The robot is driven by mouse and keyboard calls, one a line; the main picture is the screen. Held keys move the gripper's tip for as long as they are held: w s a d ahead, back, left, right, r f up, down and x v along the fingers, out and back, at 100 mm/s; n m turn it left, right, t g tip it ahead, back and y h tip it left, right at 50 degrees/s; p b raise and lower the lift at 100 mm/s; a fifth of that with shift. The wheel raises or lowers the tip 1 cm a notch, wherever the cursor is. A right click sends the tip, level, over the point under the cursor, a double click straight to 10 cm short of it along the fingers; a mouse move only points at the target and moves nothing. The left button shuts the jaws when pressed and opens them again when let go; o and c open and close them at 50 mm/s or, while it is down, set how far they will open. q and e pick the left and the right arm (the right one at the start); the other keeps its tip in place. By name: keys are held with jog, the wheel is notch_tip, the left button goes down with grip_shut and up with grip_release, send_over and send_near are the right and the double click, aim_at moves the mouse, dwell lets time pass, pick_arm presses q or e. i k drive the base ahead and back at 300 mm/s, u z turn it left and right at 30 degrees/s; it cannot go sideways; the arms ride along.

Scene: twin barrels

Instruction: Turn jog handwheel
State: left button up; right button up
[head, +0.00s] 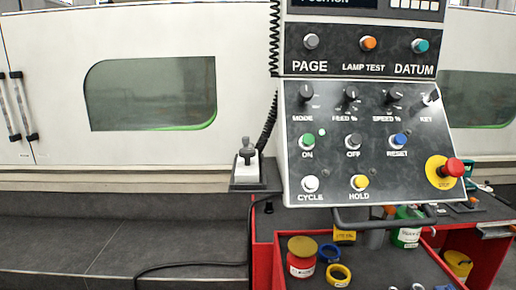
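A small white hand unit (246,168) with a dark grey knob (247,147) on top stands upright on a dark ledge, left of the control panel. A black coiled cable (268,125) hangs beside it. This looks like the jog handwheel, but it is small in the head view and its markings cannot be read. Neither of my grippers shows in the head view, and nothing is touching the unit.
The control panel (415,165) has several knobs, buttons and a red stop button (453,167). Below it, a red cart (262,255) holds jars, tape rolls and bottles. A white machine enclosure (140,40) stands behind. The grey step (60,250) at left is mostly clear.

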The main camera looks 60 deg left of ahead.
aim_at(246, 153)
jog(key=u, duration=0.55)
jog(key=i, duration=0.8)
jog(key=u, duration=0.8)
